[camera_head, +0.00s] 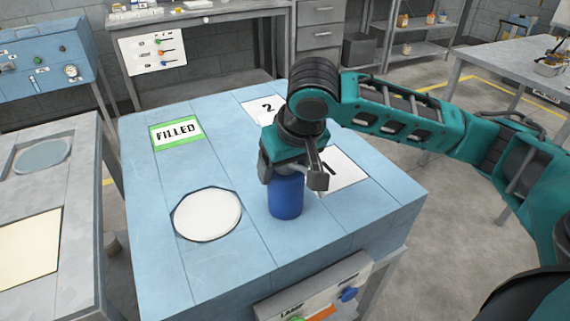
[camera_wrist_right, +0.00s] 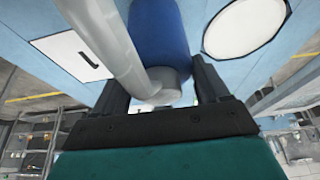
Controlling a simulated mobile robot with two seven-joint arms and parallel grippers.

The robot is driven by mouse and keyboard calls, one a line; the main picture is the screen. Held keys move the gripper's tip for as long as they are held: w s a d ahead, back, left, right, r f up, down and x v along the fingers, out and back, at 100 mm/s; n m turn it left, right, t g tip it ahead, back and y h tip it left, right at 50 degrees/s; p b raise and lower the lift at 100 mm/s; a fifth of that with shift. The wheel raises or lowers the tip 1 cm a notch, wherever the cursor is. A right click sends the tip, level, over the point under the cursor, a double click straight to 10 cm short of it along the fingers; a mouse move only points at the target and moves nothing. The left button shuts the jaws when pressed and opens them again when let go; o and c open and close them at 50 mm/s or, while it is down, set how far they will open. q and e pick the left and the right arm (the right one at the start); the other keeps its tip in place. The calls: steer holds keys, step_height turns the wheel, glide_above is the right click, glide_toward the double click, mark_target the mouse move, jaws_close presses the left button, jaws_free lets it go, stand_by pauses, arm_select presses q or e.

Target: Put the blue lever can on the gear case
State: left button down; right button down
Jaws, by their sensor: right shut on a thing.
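The blue lever can (camera_head: 286,198) is upright at the blue-topped table (camera_head: 250,265), between the white round plate and the white card numbered 1. Whether its base touches the top is hard to tell. My right gripper (camera_head: 293,172) is over the can from above and shut on its upper part. In the right wrist view, the blue can (camera_wrist_right: 158,42) sits between the fingers of the right gripper (camera_wrist_right: 160,85), with a grey lever or spout (camera_wrist_right: 100,40) crossing in front. No thing is clearly recognisable as the gear case. My left gripper is out of view.
The white round plate (camera_head: 207,214) lies left of the can. A green-edged FILLED card (camera_head: 177,132), card 2 (camera_head: 262,109) and card 1 (camera_head: 345,170) lie on the top. A grey bench (camera_head: 85,235) stands left, and a control panel (camera_head: 315,290) is on the front.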

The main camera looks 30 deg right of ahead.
steer(key=shift+c, duration=2.4)
jaws_free()
steer(key=shift+f, duration=0.1)
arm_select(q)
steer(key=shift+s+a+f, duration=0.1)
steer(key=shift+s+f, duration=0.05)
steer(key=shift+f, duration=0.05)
arm_select(e)
steer(key=o, duration=0.5)
steer(key=p+v, duration=0.3)
steer(key=v, duration=0.8)
steer(key=shift+r, duration=0.25)
steer(key=shift+s+r, duration=0.15)
steer(key=shift+r, duration=0.3)
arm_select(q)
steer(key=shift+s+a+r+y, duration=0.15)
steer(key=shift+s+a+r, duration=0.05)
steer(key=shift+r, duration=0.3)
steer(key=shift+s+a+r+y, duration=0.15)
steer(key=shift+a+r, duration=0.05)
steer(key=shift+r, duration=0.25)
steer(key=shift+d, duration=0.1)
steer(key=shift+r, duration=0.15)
arm_select(e)
steer(key=shift+s+f, duration=0.1)
